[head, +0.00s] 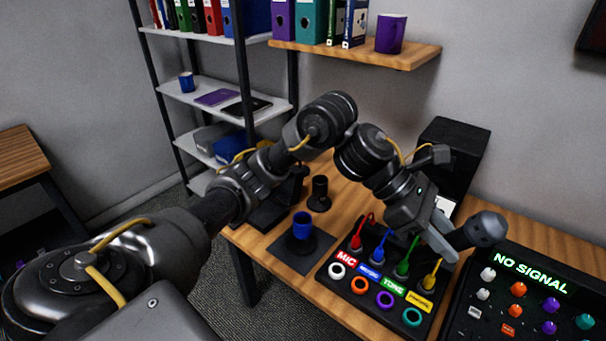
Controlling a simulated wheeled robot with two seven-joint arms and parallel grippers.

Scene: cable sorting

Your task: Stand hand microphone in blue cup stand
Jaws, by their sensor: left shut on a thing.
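My left arm reaches in from the left and across the table. My left gripper (441,238) is shut on the dark grey hand microphone (484,230). The microphone lies tilted nearly sideways, with its rounded head toward the right, and the gripper covers part of its handle. It is above the right part of the cable board, near the console. The blue cup stand (302,226) stands upright on a dark square base at the table's left, well left of the gripper and apart from it. My right gripper is not in view.
The cable board (348,293) has several coloured plugs, labels and rings. The console (530,325) reads "NO SIGNAL". A small black cup-like holder (319,193) stands behind the blue cup. A black speaker (455,150) stands at the back. A wall shelf (400,60) hangs above.

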